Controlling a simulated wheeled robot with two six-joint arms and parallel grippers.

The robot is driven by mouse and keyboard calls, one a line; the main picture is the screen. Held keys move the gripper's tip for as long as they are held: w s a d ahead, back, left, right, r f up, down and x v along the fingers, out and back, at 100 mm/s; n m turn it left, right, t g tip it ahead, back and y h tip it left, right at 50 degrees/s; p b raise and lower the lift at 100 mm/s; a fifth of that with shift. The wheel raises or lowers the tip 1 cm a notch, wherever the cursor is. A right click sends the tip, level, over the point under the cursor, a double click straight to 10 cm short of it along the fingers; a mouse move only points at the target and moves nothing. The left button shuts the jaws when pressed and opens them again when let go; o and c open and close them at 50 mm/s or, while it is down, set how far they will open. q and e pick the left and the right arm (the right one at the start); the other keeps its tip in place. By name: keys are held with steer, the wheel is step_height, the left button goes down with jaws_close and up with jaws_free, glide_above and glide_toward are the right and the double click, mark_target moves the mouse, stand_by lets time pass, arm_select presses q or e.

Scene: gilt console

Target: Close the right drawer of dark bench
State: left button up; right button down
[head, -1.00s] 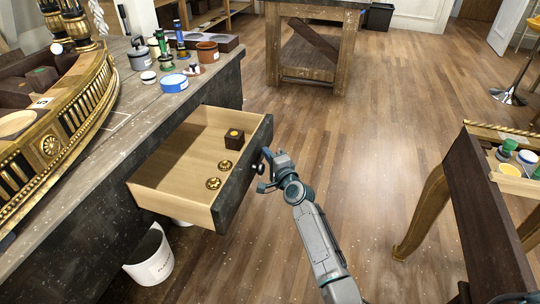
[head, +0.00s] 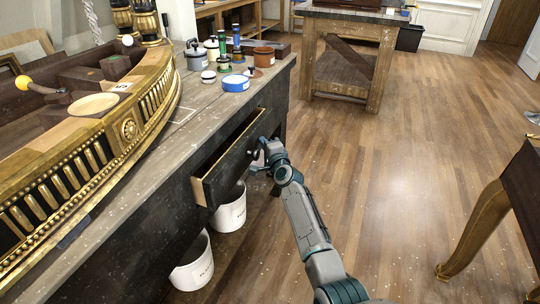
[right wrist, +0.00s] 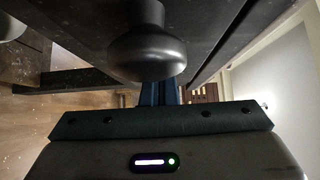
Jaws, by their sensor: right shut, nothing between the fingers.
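The dark bench (head: 150,225) stands at the left in the head view. Its right drawer (head: 236,163) is open only by a narrow gap, and its contents are hidden. My right gripper (head: 262,155) is at the drawer's dark front, beside the round knob, with its fingers shut and empty. In the right wrist view the dark knob (right wrist: 149,45) is large and close, in front of the shut fingers (right wrist: 160,92). I cannot tell whether the fingers touch the drawer front. My left gripper is not in view.
Two white buckets (head: 192,262) stand under the bench. A wooden table (head: 345,60) stands behind. The floor at the right is largely clear.

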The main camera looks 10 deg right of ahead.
mark_target(249, 138)
steer(key=w+a, duration=0.1)
steer(key=a, duration=0.1)
steer(key=w+a+b, duration=0.1)
steer(key=w+a, duration=0.1)
steer(key=shift+w+a, duration=0.15)
steer(key=shift+a, duration=0.1)
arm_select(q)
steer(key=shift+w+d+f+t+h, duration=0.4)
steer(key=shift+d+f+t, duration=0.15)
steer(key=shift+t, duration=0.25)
arm_select(e)
steer(key=shift+a+r, duration=0.1)
steer(key=shift+r, duration=0.1)
steer(key=shift+a+r, duration=0.1)
steer(key=shift+r, duration=0.05)
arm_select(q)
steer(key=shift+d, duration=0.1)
